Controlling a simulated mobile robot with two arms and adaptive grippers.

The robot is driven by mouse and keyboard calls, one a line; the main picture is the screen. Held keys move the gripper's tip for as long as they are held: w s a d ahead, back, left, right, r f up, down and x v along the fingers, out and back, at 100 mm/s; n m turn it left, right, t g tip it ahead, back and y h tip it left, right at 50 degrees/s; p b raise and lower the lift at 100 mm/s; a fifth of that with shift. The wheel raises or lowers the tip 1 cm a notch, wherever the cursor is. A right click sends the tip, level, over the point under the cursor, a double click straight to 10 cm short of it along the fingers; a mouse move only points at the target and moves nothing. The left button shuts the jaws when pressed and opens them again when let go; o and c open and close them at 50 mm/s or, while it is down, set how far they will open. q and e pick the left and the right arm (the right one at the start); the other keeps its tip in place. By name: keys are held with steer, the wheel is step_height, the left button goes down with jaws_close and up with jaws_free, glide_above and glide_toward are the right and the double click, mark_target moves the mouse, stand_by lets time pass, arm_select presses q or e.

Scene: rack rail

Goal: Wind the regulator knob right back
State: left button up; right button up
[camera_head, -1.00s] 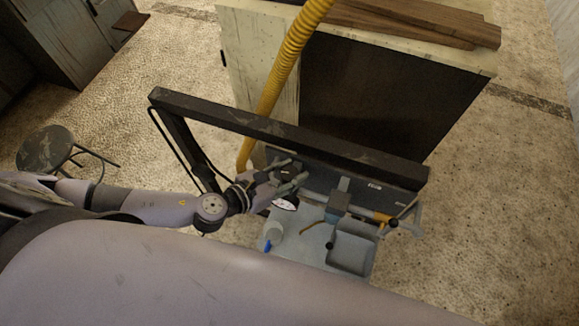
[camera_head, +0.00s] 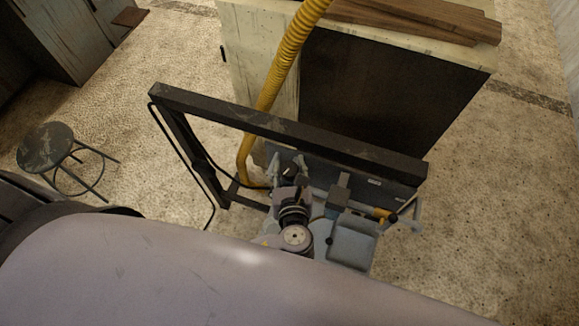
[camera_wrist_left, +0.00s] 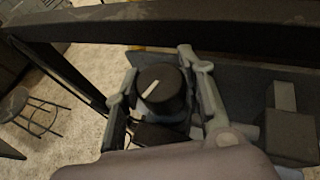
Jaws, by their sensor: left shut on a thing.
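The regulator knob (camera_wrist_left: 160,88) is a black round knob with a pale pointer line on top. It shows between the fingers of my left gripper (camera_wrist_left: 164,92) in the left wrist view, with a finger on each side, and the gripper is shut on it. The pointer line slants from lower left to upper right there. In the head view my left gripper (camera_head: 288,167) reaches forward at the panel (camera_head: 385,185) under the dark rail, and the knob is small between the fingertips. The gauge is hidden behind my left wrist. My right gripper is not in view.
A dark rack rail (camera_head: 300,134) crosses above the panel. A yellow corrugated hose (camera_head: 285,70) runs down behind it. Grey box-like fittings (camera_head: 352,240) and a yellow-marked valve (camera_head: 383,215) are right of the gripper. A stool (camera_head: 46,147) stands at left; a cabinet (camera_head: 385,90) stands behind.

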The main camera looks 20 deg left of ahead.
arm_select(q)
steer(key=n+g+y, duration=0.2)
steer(key=n+y, duration=0.2)
steer(key=shift+w+r, duration=0.1)
steer(key=shift+r, duration=0.05)
steer(key=shift+g, duration=0.3)
stand_by(0.3)
steer(key=o, duration=1.2)
steer(key=v, duration=0.7)
steer(key=shift+d, duration=0.25)
